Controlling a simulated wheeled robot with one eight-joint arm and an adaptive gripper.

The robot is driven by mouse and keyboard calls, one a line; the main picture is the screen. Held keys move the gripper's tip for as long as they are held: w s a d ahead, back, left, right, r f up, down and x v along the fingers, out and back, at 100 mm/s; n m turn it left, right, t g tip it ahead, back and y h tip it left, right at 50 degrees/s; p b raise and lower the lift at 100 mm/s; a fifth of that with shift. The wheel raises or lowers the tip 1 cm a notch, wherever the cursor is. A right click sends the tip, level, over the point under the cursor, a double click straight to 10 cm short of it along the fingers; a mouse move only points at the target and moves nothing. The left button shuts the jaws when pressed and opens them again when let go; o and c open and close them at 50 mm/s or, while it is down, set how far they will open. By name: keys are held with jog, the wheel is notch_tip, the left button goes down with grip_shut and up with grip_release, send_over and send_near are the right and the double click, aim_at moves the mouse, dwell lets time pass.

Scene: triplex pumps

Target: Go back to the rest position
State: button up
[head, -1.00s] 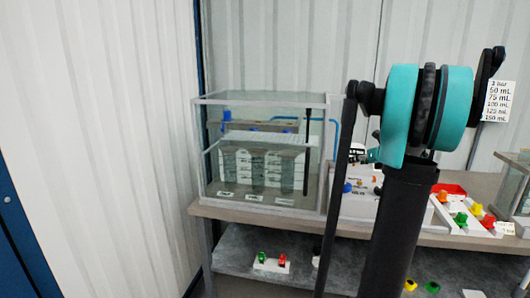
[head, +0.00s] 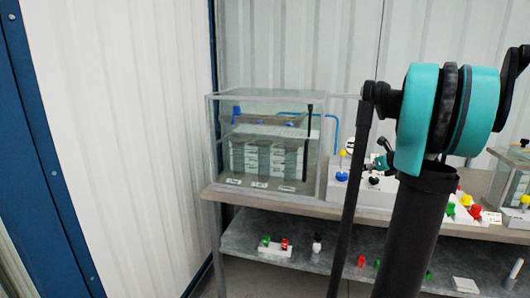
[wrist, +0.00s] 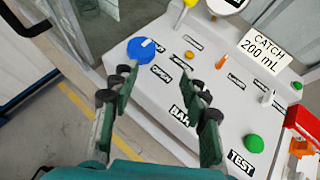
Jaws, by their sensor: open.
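My gripper (wrist: 166,88) is open and empty in the wrist view, its two dark green fingers apart. It is above and in front of a white control panel (wrist: 215,110), with bare panel showing between the fingers. The panel carries a blue knob (wrist: 146,50), a green button (wrist: 253,144), an orange knob (wrist: 221,62) and a "CATCH 200 mL" sign (wrist: 262,48).
A clear glass tank (head: 268,148) stands on the bench (head: 300,208) left of the panel. A lower shelf (head: 330,262) holds small red and green parts. A corrugated white wall (head: 120,120) with a blue post (head: 50,160) is close on the left. Another tank (head: 515,180) is at the right.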

jog(key=s+a+f+n+g, duration=0.2)
jog(key=s+a+f+n, duration=0.3)
jog(key=s+a+n, duration=0.25)
jog(key=s+a+f+n+g, duration=0.2)
jog(key=s+a+f+n, duration=0.3)
jog(key=s+a+n, duration=0.3)
jog(key=s+a+f+n+g+h, duration=0.1)
jog(key=s+a+f+n, duration=0.1)
jog(key=s+f+n, duration=0.3)
jog(key=s+a+f+n+g+h, duration=0.1)
jog(key=s+f+n, duration=0.5)
jog(key=s+n, duration=0.6)
jog(key=shift+s+a+f+g+h, duration=0.15)
jog(key=shift+s+a+g+h, duration=0.45)
jog(key=shift+a, duration=0.5)
jog(key=shift+w, duration=0.2)
jog(key=shift+c, duration=0.4)
